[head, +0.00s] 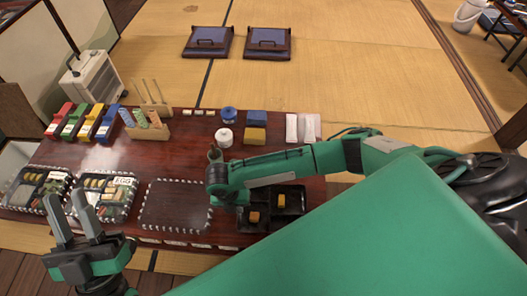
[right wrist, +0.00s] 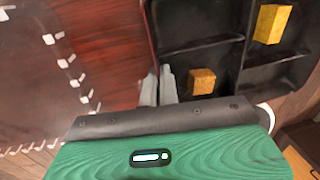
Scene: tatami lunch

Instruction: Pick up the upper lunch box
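A black lunch box with compartments (head: 289,198) lies on the right part of the table, with yellow-orange food pieces inside. It also fills the upper right of the right wrist view (right wrist: 205,35). Whether another box lies under it cannot be told. My right gripper (right wrist: 158,72) has its two fingers close together, one on each side of the box's left wall, and seems shut on that wall. In the head view my right arm hides part of the box. My left gripper (head: 66,196) is open and empty at the table's front left.
A bare, dash-edged mat area (head: 175,205) lies left of the box. Two filled lunch trays stand further left, one of them (head: 107,180) near my left gripper. Colored holders (head: 90,122), a wooden stand (head: 150,130), jars (head: 224,137) and blocks (head: 256,127) line the back.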

